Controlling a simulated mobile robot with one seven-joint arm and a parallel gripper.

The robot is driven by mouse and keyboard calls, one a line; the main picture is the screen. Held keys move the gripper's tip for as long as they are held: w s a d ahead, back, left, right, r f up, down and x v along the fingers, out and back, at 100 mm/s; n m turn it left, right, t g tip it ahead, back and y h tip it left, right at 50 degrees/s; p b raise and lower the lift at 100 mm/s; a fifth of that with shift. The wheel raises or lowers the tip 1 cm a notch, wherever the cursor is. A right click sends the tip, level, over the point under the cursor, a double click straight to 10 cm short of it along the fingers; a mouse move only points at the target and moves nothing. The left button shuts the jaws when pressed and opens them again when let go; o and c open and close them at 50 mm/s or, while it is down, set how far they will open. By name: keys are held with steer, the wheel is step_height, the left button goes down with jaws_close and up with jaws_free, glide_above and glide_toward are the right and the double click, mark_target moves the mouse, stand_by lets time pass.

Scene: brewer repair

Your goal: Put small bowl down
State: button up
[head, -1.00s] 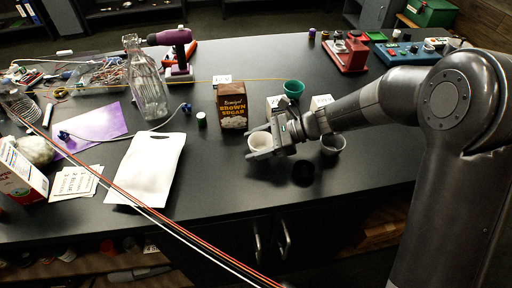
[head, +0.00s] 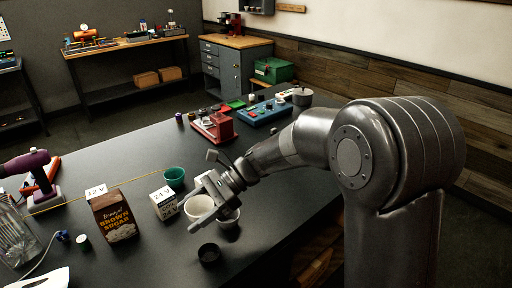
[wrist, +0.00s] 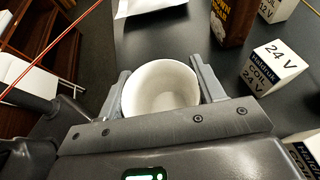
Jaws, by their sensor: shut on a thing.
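The small bowl (wrist: 160,90) is white and round, and my gripper (wrist: 163,85) is shut on it, one finger on each side, in the wrist view. In the head view the white bowl (head: 199,206) sits at the end of my gripper (head: 203,211), over the dark counter. I cannot tell whether it touches the counter.
A green cup (head: 174,177), a white 24 V box (head: 163,203) and a brown sugar box (head: 113,216) stand behind and left.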

steer(key=w+d+m+t+y, duration=0.1)
steer(key=w+d+m+t, duration=0.35)
steer(key=w, duration=0.35)
steer(key=w+d+m+t+y, duration=0.2)
steer(key=w+d+m+t, duration=0.2)
steer(key=w+d+t, duration=0.3)
steer(key=w+d+m+t+h, duration=0.4)
steer(key=w+d+m+t, duration=0.3)
steer(key=w+d, duration=0.55)
glide_above(263, 181)
steer(key=shift+m+g, duration=0.45)
step_height(263, 181, down, 7)
steer(key=shift+s+r, duration=0.1)
steer(key=shift+f, duration=1.95)
steer(key=shift+f, duration=0.1)
steer(key=o, duration=1)
